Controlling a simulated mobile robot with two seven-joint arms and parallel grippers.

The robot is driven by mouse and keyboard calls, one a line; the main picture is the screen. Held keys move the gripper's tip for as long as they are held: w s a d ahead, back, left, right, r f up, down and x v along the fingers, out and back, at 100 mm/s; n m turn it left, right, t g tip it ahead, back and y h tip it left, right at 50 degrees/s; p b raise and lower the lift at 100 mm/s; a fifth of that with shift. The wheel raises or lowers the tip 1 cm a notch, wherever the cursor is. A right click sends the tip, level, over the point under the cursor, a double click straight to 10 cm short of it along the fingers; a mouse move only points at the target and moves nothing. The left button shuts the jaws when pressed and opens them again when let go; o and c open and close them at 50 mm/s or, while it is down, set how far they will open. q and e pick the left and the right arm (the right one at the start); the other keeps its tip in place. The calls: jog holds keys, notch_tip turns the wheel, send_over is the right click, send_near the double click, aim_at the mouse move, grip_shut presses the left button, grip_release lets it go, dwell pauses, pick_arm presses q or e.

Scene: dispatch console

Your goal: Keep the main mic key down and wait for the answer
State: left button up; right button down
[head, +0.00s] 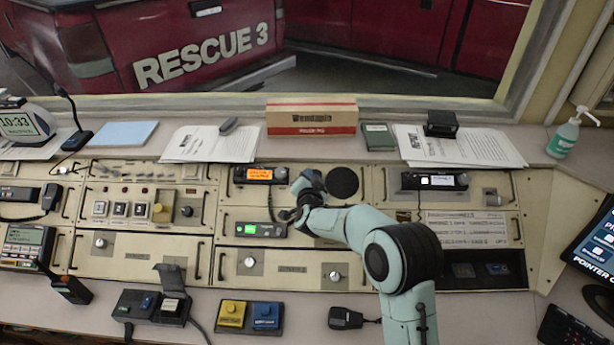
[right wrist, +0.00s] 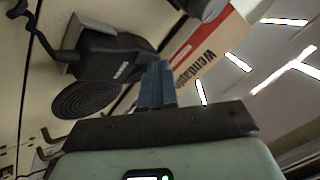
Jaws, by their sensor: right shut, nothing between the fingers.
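My right gripper (head: 305,190) is over the middle of the console, between the orange-lit radio and the round speaker. Its blue-grey fingers are shut and empty in the right wrist view (right wrist: 157,86). A black microphone-like unit (right wrist: 112,55) with a small label sits beside the fingertips, close to the round black speaker (right wrist: 85,98). I cannot tell whether the fingers touch it or press a key; my gripper and arm largely hide that spot in the head view. No label there reads as main mic key. My left gripper is not in view.
An orange-lit radio (head: 260,175) and a green-lit unit (head: 261,230) lie left of the gripper. Yellow (head: 231,313) and blue (head: 266,316) keys and a loose hand mic (head: 346,318) are at the front. A cardboard box (head: 312,117) stands behind.

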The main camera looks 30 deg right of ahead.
dwell(0.4)
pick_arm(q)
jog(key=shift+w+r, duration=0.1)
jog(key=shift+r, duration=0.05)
pick_arm(e)
jog(key=shift+s+a+r, duration=0.25)
jog(key=shift+s+r, duration=0.15)
jog(key=shift+r, duration=0.25)
jog(key=shift+s+a+r, duration=0.15)
jog(key=shift+s+r, duration=0.05)
jog(key=shift+r, duration=0.35)
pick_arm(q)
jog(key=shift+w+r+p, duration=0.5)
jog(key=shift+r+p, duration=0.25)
pick_arm(e)
jog(key=s+r, duration=0.1)
jog(key=s+a+r, duration=0.1)
jog(key=r, duration=0.1)
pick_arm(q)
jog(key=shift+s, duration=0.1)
pick_arm(e)
jog(key=shift+a, duration=0.1)
